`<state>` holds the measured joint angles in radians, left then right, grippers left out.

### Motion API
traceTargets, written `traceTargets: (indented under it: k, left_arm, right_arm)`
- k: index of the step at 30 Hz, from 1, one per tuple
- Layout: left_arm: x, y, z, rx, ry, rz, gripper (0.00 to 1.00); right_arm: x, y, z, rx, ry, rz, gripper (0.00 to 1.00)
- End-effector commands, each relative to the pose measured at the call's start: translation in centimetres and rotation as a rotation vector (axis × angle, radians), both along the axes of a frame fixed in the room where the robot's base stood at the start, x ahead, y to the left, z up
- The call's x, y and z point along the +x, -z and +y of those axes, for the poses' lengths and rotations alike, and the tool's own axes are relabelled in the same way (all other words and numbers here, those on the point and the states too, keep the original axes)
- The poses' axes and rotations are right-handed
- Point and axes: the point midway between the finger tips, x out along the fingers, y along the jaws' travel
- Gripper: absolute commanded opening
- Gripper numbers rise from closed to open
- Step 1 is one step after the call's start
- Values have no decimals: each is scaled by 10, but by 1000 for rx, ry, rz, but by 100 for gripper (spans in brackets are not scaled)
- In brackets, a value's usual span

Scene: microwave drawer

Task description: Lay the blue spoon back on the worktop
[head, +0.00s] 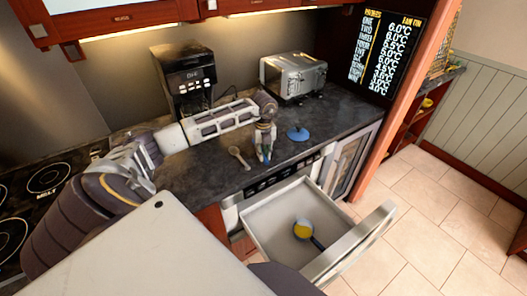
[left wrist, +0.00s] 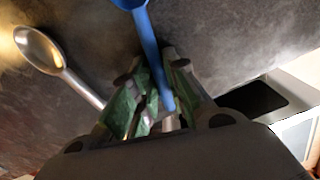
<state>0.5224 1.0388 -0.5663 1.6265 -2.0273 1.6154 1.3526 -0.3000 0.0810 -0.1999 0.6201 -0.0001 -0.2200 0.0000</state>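My left gripper (head: 266,157) reaches down over the dark worktop (head: 200,175), near its front edge. In the left wrist view, the blue spoon (left wrist: 149,45) has its handle between the close-set fingers of this gripper (left wrist: 158,75). The fingers look shut on it. The spoon's wider end runs out of the top of that view. In the head view the spoon is mostly hidden by the gripper. I cannot tell whether it touches the worktop. My right gripper is not in view.
A plain spoon (head: 236,152) lies left of the gripper; the wrist view shows it too (left wrist: 40,46). A blue round object (head: 298,134) sits to the right. A coffee machine (head: 184,80) and toaster (head: 293,75) stand behind. The open drawer (head: 268,222) holds a yellow, dark-handled utensil (head: 302,230).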

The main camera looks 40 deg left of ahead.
Motion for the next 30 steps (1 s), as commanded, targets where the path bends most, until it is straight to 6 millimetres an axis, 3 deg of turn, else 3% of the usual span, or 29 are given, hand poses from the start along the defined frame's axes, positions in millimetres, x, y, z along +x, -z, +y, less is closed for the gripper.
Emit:
traceTargets:
  k: [4,17,23,30]
  left_arm:
    - [0,0,0,0,0,0,37]
    - [0,-4,0,0,0,0,37]
    - [1,-19,0,1,-1,-3,37]
    - [1,-51,0,2,0,-3,37]
  right_arm:
    - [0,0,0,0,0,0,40]
    - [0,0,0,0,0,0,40]
    - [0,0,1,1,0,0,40]
    - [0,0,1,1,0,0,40]
